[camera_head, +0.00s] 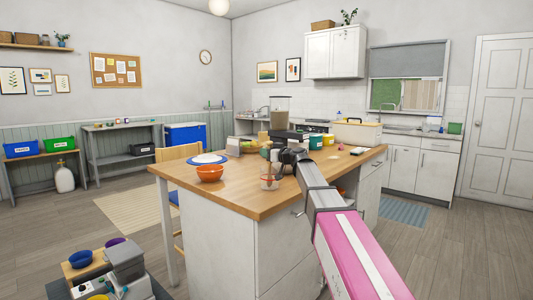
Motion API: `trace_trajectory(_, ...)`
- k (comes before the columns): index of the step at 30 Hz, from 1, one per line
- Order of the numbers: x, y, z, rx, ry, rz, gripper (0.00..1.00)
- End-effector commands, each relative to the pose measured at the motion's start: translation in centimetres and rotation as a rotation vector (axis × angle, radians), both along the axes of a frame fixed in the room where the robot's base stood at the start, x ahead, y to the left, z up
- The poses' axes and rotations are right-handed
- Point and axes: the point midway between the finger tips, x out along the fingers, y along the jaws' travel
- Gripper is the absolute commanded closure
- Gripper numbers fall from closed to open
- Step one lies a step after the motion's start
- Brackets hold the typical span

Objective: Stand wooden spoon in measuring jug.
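The clear measuring jug (269,179) with reddish marks stands near the front edge of the wooden-topped island, right of an orange bowl. My gripper (277,162) is dark and small in the view, just above and to the right of the jug, close to its rim. I cannot tell whether it touches the jug. Its fingers are too small and partly hidden by my wrist to show whether they are open or shut. I cannot make out the wooden spoon clearly; it may be hidden by my gripper or arm.
The orange bowl (209,173) and a plate with a blue rim (207,159) lie on the left of the island top (186,178). The right front corner is mostly clear.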

Motion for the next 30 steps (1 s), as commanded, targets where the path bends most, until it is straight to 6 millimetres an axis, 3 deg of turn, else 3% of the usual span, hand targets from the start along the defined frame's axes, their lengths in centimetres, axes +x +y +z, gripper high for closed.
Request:
trace_trajectory(2,0.0,0.0,0.0,0.0,0.0,0.0,0.52)
trace_trajectory(14,-0.4,-0.4,0.3,-0.001,-0.001,-0.001,0.52)
trace_trajectory(30,-6.4,-8.0,0.2,0.0,0.0,-0.002,0.52)
